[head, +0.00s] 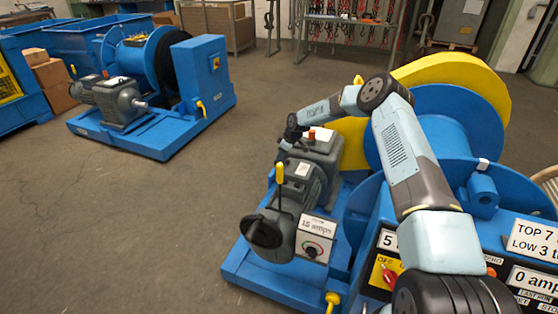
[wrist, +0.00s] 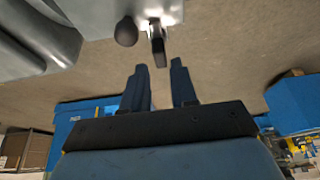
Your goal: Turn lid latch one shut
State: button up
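My gripper (head: 287,146) is small in the head view, at the far end of my arm, just beside the grey gearbox (head: 322,150). In the wrist view my gripper (wrist: 160,76) has its two dark blue fingers apart with nothing between them. Ahead of the fingertips, a dark lever (wrist: 158,46) sticks out from a bright mount on the underside of a grey casing (wrist: 82,15). It looks like a lid latch, but I cannot tell which one or whether it is open or shut. A gap shows between lever and fingertips.
A round black knob (wrist: 126,32) sits close left of the lever. A grey motor (head: 287,200) with a yellow-topped handle (head: 280,172) stands near my gripper. The yellow guard (head: 460,80) and blue drum (head: 440,120) are to the right.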

jog(key=v, duration=1)
jog(key=shift+r, duration=0.1)
jog(key=s+d+r+m+t+h, duration=0.15)
jog(key=s+d+r, duration=0.25)
jog(key=s+r, duration=0.6)
jog(key=s+d+r+m+h, duration=0.15)
jog(key=s+d+r, duration=0.3)
jog(key=r, duration=0.85)
jog(key=s+d+r+m+t+h, duration=0.15)
jog(key=s+d+r, duration=0.25)
jog(key=s+r, duration=0.65)
jog(key=s+d+r+m, duration=0.3)
jog(key=s+r, duration=0.1)
jog(key=s, duration=0.4)
jog(key=s+d+r+m, duration=0.2)
jog(key=s+d+r, duration=0.25)
jog(key=s, duration=0.35)
jog(key=s+d+m, duration=0.1)
jog(key=s+m, duration=0.1)
jog(key=s, duration=0.6)
jog(key=s+d+f+m+t, duration=0.1)
jog(key=s+d+m, duration=0.1)
jog(key=s, duration=0.7)
jog(key=shift+m, duration=0.35)
